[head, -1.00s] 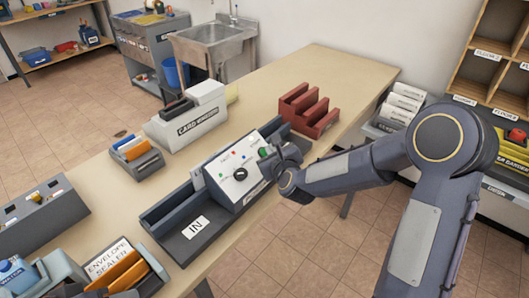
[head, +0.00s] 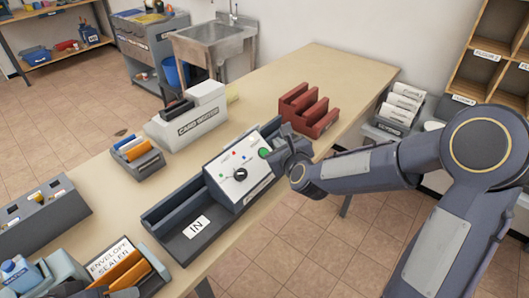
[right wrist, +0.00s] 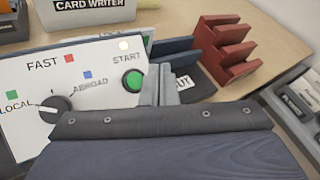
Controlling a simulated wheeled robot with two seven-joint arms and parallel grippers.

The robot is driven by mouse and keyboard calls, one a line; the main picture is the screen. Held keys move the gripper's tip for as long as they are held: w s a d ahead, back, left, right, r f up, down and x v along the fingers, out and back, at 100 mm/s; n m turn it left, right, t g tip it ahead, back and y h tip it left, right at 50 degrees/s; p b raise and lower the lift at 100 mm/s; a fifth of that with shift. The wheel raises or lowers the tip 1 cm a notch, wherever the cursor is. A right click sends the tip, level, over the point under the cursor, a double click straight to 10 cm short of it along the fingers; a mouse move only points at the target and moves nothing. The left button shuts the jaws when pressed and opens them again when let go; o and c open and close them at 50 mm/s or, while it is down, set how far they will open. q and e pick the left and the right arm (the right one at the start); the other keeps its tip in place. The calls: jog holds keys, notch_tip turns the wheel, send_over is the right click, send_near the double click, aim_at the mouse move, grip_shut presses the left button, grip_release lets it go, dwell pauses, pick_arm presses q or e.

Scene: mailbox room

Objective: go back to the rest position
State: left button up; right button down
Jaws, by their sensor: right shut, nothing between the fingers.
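My right gripper (head: 277,150) is shut and empty, just right of the green START button (head: 264,153) on the franking machine's white panel (head: 240,170). In the right wrist view its fingers (right wrist: 160,80) stand beside the green button (right wrist: 133,80); whether they touch it I cannot tell. The panel carries a black knob (right wrist: 55,109) and the words LOCAL, FAST and ABROAD. A dark shape at the lower left edge of the head view may be part of my left arm; its fingers cannot be made out.
The dark IN tray (head: 196,228) lies left of the panel. A red slotted rack (head: 309,109) stands behind the gripper. The card writer (head: 190,118) and the envelope sealer (head: 110,258) are on the table (head: 270,82). The table's far part is clear.

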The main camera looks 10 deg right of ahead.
jog(key=s+d+r+n+g+y, duration=0.2)
jog(key=s+r+n+g+y, duration=0.15)
jog(key=s+n, duration=1.2)
jog(key=s+f+n+g, duration=0.1)
jog(key=s+n+g, duration=0.1)
jog(key=s+n, duration=0.5)
jog(key=s+d+f+n+g, duration=0.1)
jog(key=s+f+n+g, duration=0.1)
jog(key=s+n, duration=0.5)
jog(key=s+g, duration=0.1)
jog(key=s, duration=0.3)
jog(key=shift+h, duration=0.35)
